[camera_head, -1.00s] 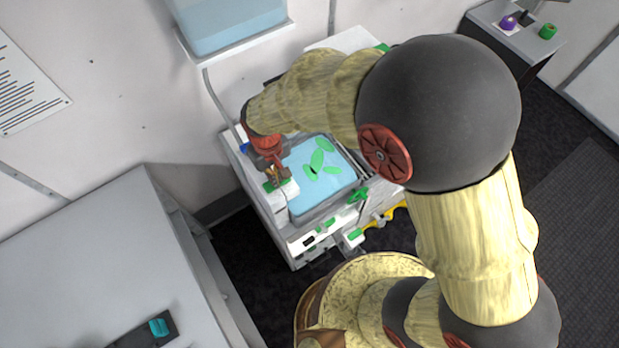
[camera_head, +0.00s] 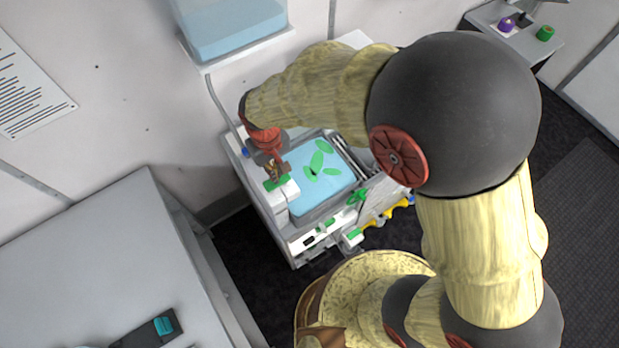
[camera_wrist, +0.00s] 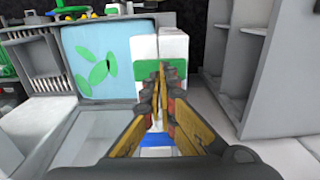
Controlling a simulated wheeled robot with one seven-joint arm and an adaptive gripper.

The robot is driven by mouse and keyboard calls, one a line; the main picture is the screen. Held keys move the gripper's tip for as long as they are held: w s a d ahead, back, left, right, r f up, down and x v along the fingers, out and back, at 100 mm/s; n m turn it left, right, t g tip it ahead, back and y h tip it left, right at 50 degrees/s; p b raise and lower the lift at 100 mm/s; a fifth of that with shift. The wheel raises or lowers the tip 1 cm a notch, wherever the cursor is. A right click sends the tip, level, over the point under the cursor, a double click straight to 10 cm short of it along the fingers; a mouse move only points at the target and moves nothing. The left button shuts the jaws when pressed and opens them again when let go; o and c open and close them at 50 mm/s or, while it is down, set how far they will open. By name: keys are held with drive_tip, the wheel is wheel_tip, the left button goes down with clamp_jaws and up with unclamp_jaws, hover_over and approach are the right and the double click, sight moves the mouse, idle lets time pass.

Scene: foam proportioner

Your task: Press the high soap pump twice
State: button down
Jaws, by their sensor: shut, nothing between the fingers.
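A white housing (camera_head: 280,196) with a green pad (camera_head: 279,183) on top stands at the left side of the blue basin. In the wrist view the green pad (camera_wrist: 177,71) lies across white blocks (camera_wrist: 172,46), right under the fingertips. I cannot tell for sure which part is the high soap pump. My gripper (camera_head: 273,176) is shut and empty, pointing down at the green pad. The fingers hide part of the pad.
The basin (camera_head: 322,190) with blue liquid and green patches is right of the gripper. A blue part (camera_wrist: 157,141) shows under the fingers. A clear tank (camera_head: 235,25) hangs on the wall behind. A grey cabinet (camera_head: 85,250) stands to the left.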

drive_tip(key=shift+f, duration=0.15)
idle(0.6)
drive_tip(key=shift+f+b, duration=1.55)
drive_tip(key=shift+f, duration=0.6)
drive_tip(key=shift+r, duration=0.15)
drive_tip(key=shift+r+p, duration=1.45)
drive_tip(key=shift+r, duration=0.7)
drive_tip(key=shift+r, duration=0.1)
wheel_tip(320, 180, up, 6)
drive_tip(key=p, duration=0.3)
drive_tip(key=shift+p, duration=0.3)
